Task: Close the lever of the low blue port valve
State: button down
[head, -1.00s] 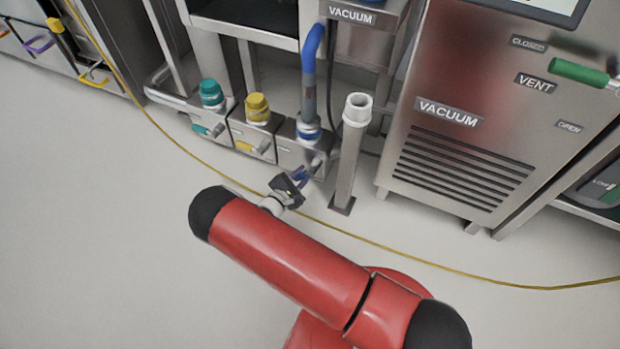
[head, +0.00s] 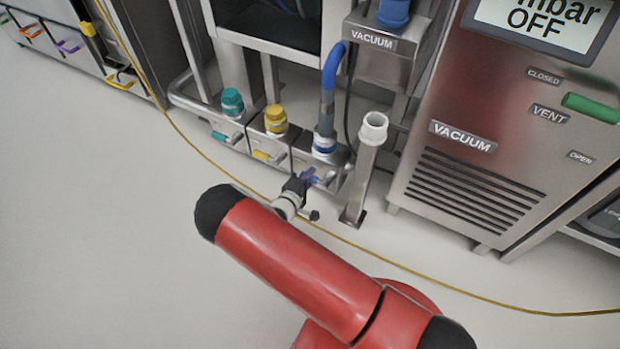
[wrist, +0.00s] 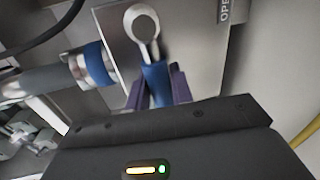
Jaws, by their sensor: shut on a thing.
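The low blue port valve (head: 323,150) is the right one of the low row, with a grey and blue hose standing in it. Its lever (wrist: 157,84) has a blue grip and a round metal pivot. In the wrist view the lever runs from the pivot down towards my gripper. My gripper (wrist: 158,92) is shut on the blue grip, one purple finger on each side. In the head view my gripper (head: 310,177) is at the front of the blue port's box. The grip's near end is hidden by my gripper's body.
A teal port (head: 232,102) and a yellow port (head: 276,120) stand to the left. A white-topped metal post (head: 364,170) stands close on the right. A yellow cable (head: 420,276) crosses the floor. An "OPE" label, cut off, shows in the wrist view (wrist: 226,10). Open floor lies left.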

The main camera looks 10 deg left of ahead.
jog(key=shift+r+m, duration=0.25)
jog(key=shift+m, duration=0.15)
jog(key=c, duration=1.3)
grip_release()
jog(key=shift+s, duration=0.1)
jog(key=p+v, duration=0.1)
jog(key=v, duration=0.6)
jog(key=shift+s+a+r, duration=0.1)
jog(key=shift+s, duration=0.25)
jog(key=shift+s, duration=0.1)
